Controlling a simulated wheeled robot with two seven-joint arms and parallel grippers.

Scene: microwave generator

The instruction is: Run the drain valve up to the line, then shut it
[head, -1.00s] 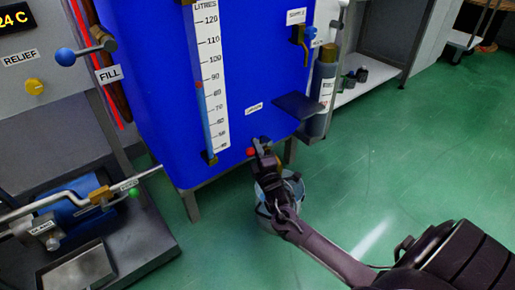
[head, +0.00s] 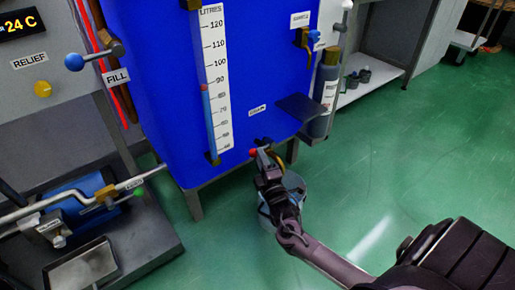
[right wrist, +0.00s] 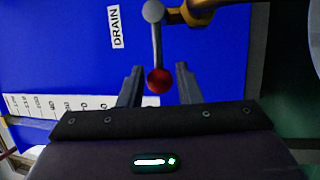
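The drain valve's lever ends in a red knob (head: 253,152) at the low front edge of the blue tank, below the DRAIN label (head: 258,110). My right gripper (head: 262,149) is at the knob in the head view and hides most of the valve. In the right wrist view the red knob (right wrist: 159,80) sits between the two spread fingers of my right gripper (right wrist: 159,74), with a gap on both sides. The lever runs up from it to the brass valve body (right wrist: 203,10). The litre scale (head: 216,80) and sight tube (head: 209,125) carry a red mark between 80 and 90. My left gripper is out of view.
A bucket (head: 294,188) stands on the floor below the valve, partly behind my right arm. A dark shelf (head: 302,108) juts from the tank beside a grey cylinder (head: 322,95). A pump stand with a tray (head: 82,270) is at lower left. Open green floor lies right.

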